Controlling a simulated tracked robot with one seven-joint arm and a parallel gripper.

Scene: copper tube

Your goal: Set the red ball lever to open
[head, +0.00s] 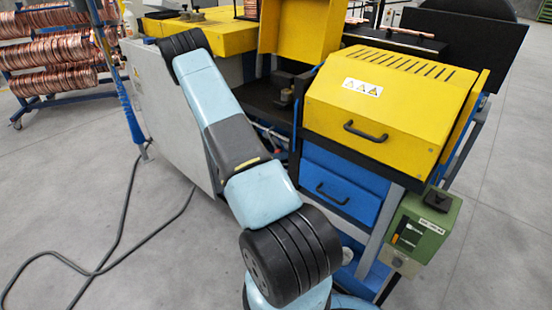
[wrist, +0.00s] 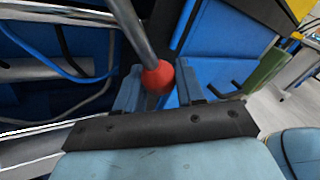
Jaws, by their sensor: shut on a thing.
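The red ball (wrist: 158,76) is at the end of a grey metal lever rod (wrist: 131,28). The rod enters from the top of the wrist view and slants down and right to the ball. My gripper (wrist: 159,86) is shut on the red ball, with one blue finger on each side of it. The lower part of the ball is partly hidden between the fingers. In the head view, the ball, the lever and my gripper are all out of sight; only my arm shows.
A machine with a yellow cover (head: 390,100) and a blue drawer (head: 345,187) stands at the right of the head view. A green box (head: 424,225) hangs at its corner. A hose and blue cable (wrist: 75,62) run left of the lever. Grey floor (head: 60,180) is open at left.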

